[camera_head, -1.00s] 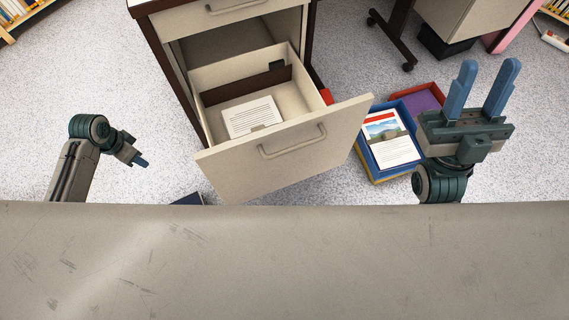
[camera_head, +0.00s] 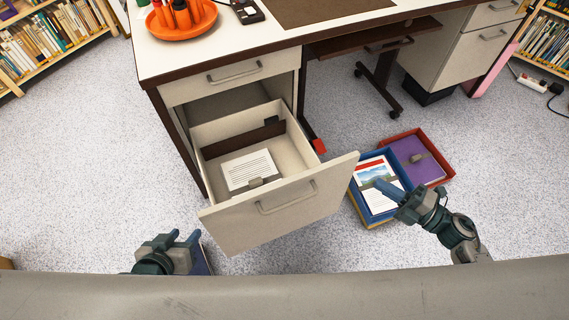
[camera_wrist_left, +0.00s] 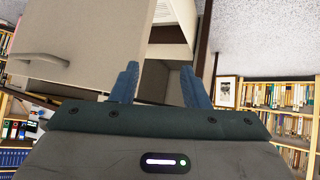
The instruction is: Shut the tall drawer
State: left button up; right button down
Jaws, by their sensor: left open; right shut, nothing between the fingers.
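The tall drawer (camera_head: 235,230) is the deep lower one of the desk pedestal and stands pulled well out. Its beige front carries a grey bar handle (camera_head: 288,197). A white printed sheet (camera_head: 249,170) lies inside. My left gripper (camera_head: 184,237) is open and empty, low beside the left end of the drawer front. In the left wrist view, the fingers (camera_wrist_left: 160,72) are apart, with a beige front and bar handle (camera_wrist_left: 38,57) at upper left. My right gripper (camera_head: 378,184) is shut and empty, right of the drawer, over a blue tray; contact cannot be told.
A blue tray (camera_head: 357,203) with a framed picture and a red tray (camera_head: 443,166) with a purple item stand on the floor right of the drawer. The shallow drawer (camera_head: 228,80) above is shut. A dark flat object lies by my left gripper.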

notch_tip(320, 180, down, 2)
jog(key=s+n+g+y, duration=0.1)
jog(key=s+n+g, duration=0.1)
jog(key=n+g, duration=0.1)
jog(key=g, duration=0.1)
send_near(323, 173)
jog(key=s+a, duration=0.2)
jog(key=a, duration=0.2)
jog(key=w, duration=0.1)
jog(key=w+a, duration=0.1)
jog(key=w, duration=0.1)
jog(key=shift+w+a+n, duration=0.1)
jog(key=shift+w+n, duration=0.1)
jog(key=shift+n, duration=0.1)
pick_arm(q)
jog(key=shift+w+r+t, duration=0.1)
jog(key=shift+r+t, duration=0.05)
jog(key=shift+t, duration=0.15)
pick_arm(e)
jog(key=shift+w+a, duration=0.15)
jog(key=shift+w, duration=0.3)
pick_arm(q)
jog(key=shift+d, duration=0.1)
